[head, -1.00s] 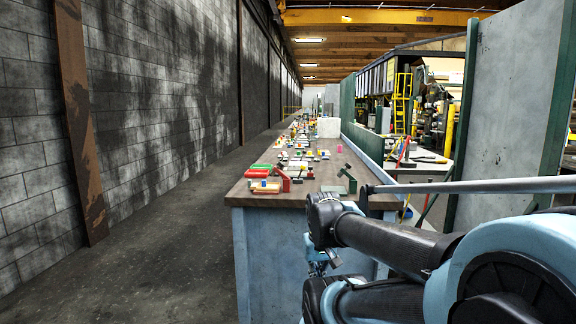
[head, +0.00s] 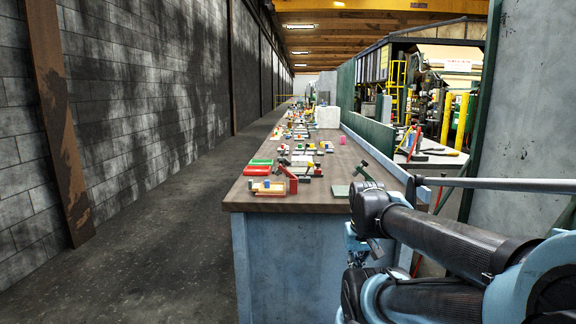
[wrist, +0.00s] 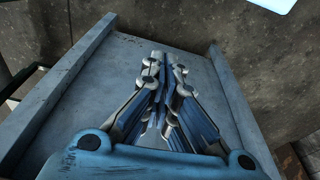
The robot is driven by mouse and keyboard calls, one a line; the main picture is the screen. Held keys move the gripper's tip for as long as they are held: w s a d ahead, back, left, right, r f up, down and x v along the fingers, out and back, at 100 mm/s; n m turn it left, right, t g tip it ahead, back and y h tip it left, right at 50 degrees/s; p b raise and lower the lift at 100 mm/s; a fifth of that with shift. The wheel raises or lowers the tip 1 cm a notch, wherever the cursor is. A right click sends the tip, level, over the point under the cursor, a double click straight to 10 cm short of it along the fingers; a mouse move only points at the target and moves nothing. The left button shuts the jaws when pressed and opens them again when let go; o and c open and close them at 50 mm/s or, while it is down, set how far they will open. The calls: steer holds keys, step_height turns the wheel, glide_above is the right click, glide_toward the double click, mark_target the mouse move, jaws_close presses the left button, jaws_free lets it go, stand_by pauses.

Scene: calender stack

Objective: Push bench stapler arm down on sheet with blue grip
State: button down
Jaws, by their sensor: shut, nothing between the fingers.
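A long wooden-topped bench (head: 310,200) carries many small items. Near its front left corner stand a red angled piece (head: 289,180) and a tan block (head: 267,188) with small coloured parts on top. Near its front right corner stands a dark green piece (head: 362,172) with a slanted arm. Which is the stapler, and where its blue grip is, I cannot tell at this size.
A red tray (head: 257,171) and a green tray (head: 262,162) lie on the bench's left side. A white block (head: 327,117) stands farther back. A green panel (head: 371,138) runs along the right edge. Open floor (head: 165,225) lies between bench and brick wall.

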steer(key=w+a+r+m, duration=0.25)
steer(key=w+r, duration=0.35)
steer(key=r, duration=0.5)
step_height(320, 180, up, 22)
steer(key=r+m+g+h, duration=0.1)
steer(key=m+g, duration=0.1)
steer(key=m, duration=0.7)
glide_above(286, 159)
steer(key=a, duration=0.1)
steer(key=shift+s+f, duration=0.1)
steer(key=shift+f, duration=0.15)
steer(key=shift+f, duration=0.1)
steer(key=shift+d+f, duration=0.2)
steer(key=shift+f, duration=1.4)
steer(key=shift+d+f, duration=0.15)
steer(key=shift+f, duration=1.75)
